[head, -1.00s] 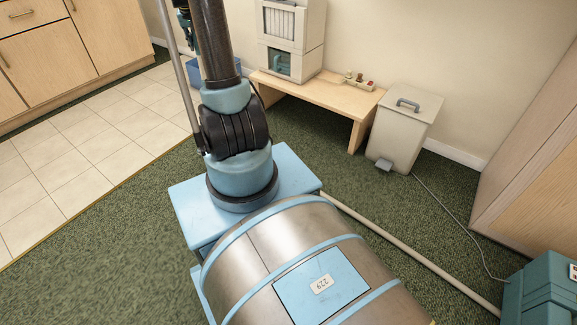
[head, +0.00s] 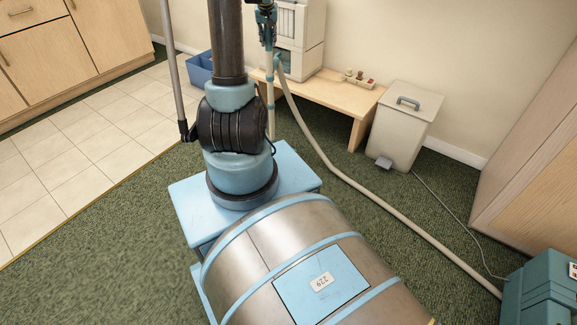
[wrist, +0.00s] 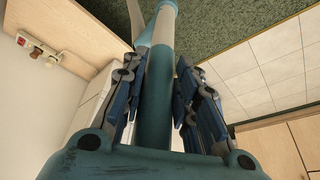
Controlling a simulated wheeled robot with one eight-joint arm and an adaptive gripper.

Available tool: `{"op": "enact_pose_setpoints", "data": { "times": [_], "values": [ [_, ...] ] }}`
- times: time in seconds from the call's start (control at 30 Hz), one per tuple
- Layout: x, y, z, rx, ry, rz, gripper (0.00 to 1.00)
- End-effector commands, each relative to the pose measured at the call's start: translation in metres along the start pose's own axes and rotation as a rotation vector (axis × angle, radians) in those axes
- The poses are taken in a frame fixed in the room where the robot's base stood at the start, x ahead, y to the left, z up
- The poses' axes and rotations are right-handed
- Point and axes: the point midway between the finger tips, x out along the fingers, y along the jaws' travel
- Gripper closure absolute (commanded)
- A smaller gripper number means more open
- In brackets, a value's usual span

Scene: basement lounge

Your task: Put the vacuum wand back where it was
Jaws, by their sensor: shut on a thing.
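My gripper (head: 267,28) is high on the wand, partly cut off by the top edge. In the wrist view my gripper (wrist: 160,85) has its blue fingers on both sides of the teal wand (wrist: 155,110), shut on it. The wand's lower end is partly hidden behind my body, so I cannot tell whether it touches the floor.
The hose leads to a teal machine (head: 545,290) at the lower right. A low wooden bench (head: 335,97) bears a white appliance (head: 303,45) behind the wand. A beige pedal bin (head: 402,130) stands right of it. A blue crate (head: 200,68) is behind my arm.

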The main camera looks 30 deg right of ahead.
Motion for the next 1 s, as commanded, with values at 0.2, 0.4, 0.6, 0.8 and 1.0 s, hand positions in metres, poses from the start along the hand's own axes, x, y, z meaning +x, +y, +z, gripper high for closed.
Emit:
{"op": "enact_pose_setpoints", "data": {
  "times": [0.2, 0.4, 0.6, 0.8, 1.0],
  "values": [
    [-0.002, 0.054, 0.008, 0.035, 0.004, 0.012, 1.00],
    [-0.003, 0.079, 0.013, 0.048, 0.006, 0.017, 1.00],
    [-0.001, 0.083, 0.014, 0.051, 0.007, 0.018, 1.00],
    [0.022, 0.083, 0.022, 0.051, 0.007, 0.018, 1.00],
    [0.046, 0.083, 0.031, 0.051, 0.007, 0.018, 1.00]
  ]
}}
